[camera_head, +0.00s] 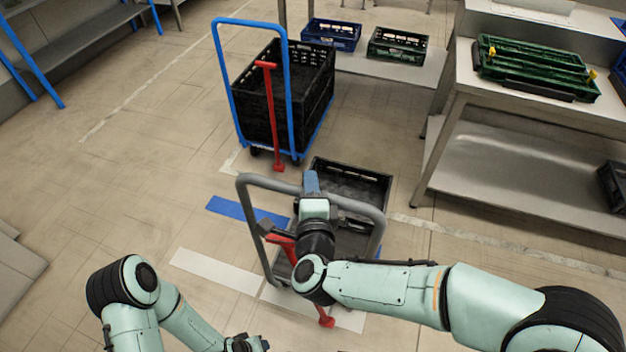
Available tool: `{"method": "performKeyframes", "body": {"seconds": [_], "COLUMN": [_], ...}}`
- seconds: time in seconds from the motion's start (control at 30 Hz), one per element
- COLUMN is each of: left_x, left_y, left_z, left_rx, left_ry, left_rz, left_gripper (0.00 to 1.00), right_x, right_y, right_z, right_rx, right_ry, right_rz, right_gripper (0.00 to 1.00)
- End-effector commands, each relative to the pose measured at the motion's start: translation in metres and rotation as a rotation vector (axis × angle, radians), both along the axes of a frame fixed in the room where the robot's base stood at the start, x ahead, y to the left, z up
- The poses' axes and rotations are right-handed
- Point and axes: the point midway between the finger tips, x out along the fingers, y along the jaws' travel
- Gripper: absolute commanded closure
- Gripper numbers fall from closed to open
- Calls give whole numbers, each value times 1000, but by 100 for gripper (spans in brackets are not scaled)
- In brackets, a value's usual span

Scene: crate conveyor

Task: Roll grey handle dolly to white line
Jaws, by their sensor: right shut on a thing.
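The dolly with the grey tube handle (377,222) stands in the lower middle, its handle side toward me. A black crate (378,178) shows at its far end. A red lever (325,318) hangs on its near side. The white line (215,270) lies on the floor at the dolly's left and continues under its near side. My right gripper (311,186) is shut on the top bar of the grey handle; my wrist hides part of the bar. My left gripper (247,344) is low at the bottom edge, away from the dolly; its fingers are not clear.
A blue-handled dolly (219,65) with a black crate stands just beyond. A blue floor strip (233,208) lies left of the grey handle. A steel table (455,85) with green crates stands at right. The floor at left is free.

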Motion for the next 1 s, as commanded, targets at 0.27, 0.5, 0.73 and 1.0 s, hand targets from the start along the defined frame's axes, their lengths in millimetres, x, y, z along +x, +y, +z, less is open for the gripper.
{"method": "performKeyframes", "body": {"seconds": [0.27,0.5,0.73,1.0], "left_x": [2,2,2,1], "left_y": [1,1,1,1], "left_z": [-1,-1,-1,-1], "left_rx": [2,2,2,2], "left_ry": [-4,-4,-4,-4], "left_rz": [1,1,1,1], "left_gripper": [57,57,57,57], "right_x": [-8,-9,-8,-10], "right_y": [3,3,3,3], "right_z": [1,1,1,1], "right_rx": [-1,0,0,0], "right_ry": [-1,-1,-1,-1], "right_rz": [2,2,2,1], "right_gripper": [100,100,48,48]}}
